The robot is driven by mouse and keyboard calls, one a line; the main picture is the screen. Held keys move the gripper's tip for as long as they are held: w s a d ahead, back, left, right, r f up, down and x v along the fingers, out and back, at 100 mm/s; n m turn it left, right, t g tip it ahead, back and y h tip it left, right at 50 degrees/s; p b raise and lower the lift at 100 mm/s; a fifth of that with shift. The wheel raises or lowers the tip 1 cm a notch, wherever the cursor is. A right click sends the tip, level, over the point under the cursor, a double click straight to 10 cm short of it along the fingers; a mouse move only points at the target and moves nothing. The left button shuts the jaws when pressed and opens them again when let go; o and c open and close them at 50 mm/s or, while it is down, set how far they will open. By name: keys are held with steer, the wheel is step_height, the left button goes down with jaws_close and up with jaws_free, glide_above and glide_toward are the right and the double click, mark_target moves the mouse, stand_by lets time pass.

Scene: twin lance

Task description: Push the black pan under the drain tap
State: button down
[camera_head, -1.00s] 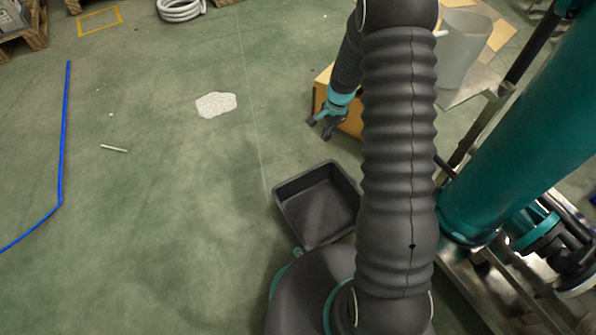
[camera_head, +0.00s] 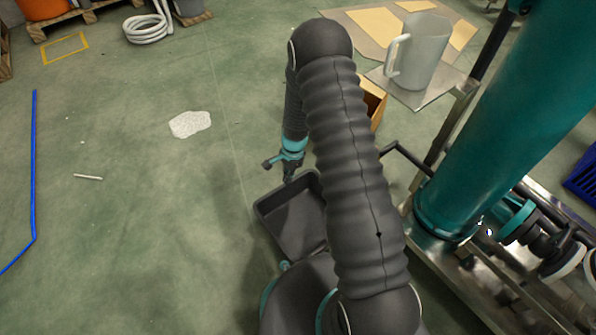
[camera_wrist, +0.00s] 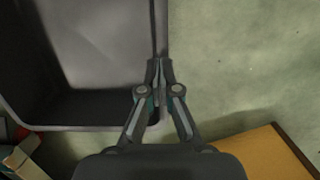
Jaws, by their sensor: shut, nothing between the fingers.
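The black pan (camera_head: 281,213) is a shallow square tray on the green floor, partly hidden by my arm and base. It also fills the upper left of the wrist view (camera_wrist: 105,40). My gripper (camera_head: 289,179) is shut and empty at the pan's far rim. In the wrist view the closed fingertips (camera_wrist: 158,66) overlap the pan's rim; I cannot tell if they touch it. A dark bent pipe (camera_head: 405,152) juts from the teal column's stand toward the pan's right; I cannot tell whether it is the drain tap. The pan is not under it.
A teal column (camera_head: 500,120) on a metal skid stands at the right. A pale jug (camera_head: 424,52) stands on a plate above a cardboard box (camera_head: 375,100), which lies beyond the arm. A white patch (camera_head: 190,123) and a blue line (camera_head: 35,165) mark the open floor at left.

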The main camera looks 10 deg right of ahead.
steer(key=a, duration=0.1)
steer(key=s+a, duration=0.1)
steer(key=a, duration=0.2)
steer(key=shift+s+a+f+b, duration=0.1)
steer(key=shift+s+f+b, duration=0.25)
steer(key=shift+s, duration=0.05)
steer(key=shift+f, duration=0.45)
